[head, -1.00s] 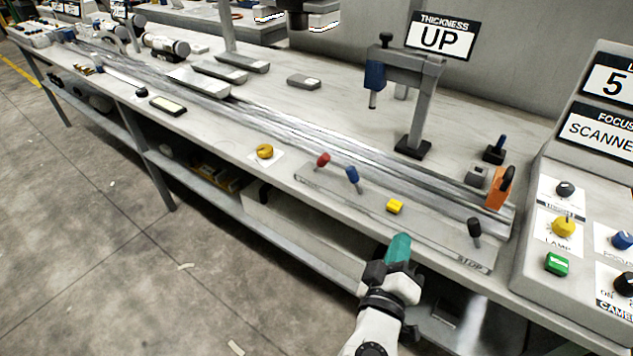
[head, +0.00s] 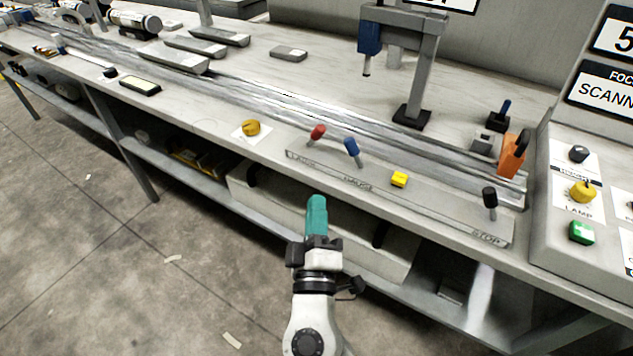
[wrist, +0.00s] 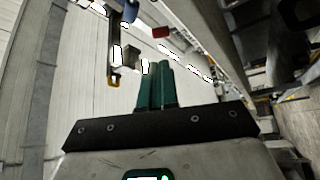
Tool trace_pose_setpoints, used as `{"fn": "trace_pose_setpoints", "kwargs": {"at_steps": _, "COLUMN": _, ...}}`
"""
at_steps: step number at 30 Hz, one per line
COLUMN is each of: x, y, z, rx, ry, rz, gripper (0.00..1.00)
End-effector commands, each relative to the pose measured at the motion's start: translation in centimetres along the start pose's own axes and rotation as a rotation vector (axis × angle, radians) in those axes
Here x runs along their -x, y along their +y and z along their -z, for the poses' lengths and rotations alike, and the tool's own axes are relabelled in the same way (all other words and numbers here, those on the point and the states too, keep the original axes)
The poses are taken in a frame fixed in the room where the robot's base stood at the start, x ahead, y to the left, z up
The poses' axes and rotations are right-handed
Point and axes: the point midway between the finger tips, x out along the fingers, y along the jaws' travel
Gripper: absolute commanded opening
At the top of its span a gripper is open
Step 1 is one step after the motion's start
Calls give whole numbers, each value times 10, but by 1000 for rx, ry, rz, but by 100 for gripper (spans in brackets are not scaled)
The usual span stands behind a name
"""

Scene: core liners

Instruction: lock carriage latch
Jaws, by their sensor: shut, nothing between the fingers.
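The red-knobbed lever (head: 317,132) stands at the left end of the labelled control strip (head: 450,217) on the bench front; the small label below it looks like "LATCH". It leans to the right. My gripper (head: 316,200) has teal fingers, shut together and empty. It is in front of the bench edge, below and apart from the red lever. In the wrist view the shut fingers (wrist: 156,84) point up, with a small red piece (wrist: 161,32) beyond them. I cannot tell whether this is the lever's knob.
A blue lever (head: 351,146), yellow button (head: 399,179) and black stop lever (head: 490,197) share the strip. A yellow knob (head: 251,128) is to the left. An orange block (head: 512,155) stands at the rail end. The drawer box (head: 270,190) sits under the bench.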

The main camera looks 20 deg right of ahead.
Motion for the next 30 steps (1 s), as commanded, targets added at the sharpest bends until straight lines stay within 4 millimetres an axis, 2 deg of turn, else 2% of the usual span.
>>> {"fn": "trace_pose_setpoints", "kwargs": {"at_steps": 12, "x": -80, "y": 3, "z": 0, "rx": -1, "ry": -2, "rz": -3, "gripper": 0}}
{"fn": "trace_pose_setpoints", "kwargs": {"at_steps": 18, "x": -112, "y": 2, "z": 0, "rx": -1, "ry": -1, "rz": -2, "gripper": 0}}
{"fn": "trace_pose_setpoints", "kwargs": {"at_steps": 24, "x": -127, "y": 1, "z": 0, "rx": -1, "ry": 0, "rz": -1, "gripper": 0}}
{"fn": "trace_pose_setpoints", "kwargs": {"at_steps": 30, "x": -130, "y": 1, "z": 0, "rx": -1, "ry": 0, "rz": -1, "gripper": 0}}
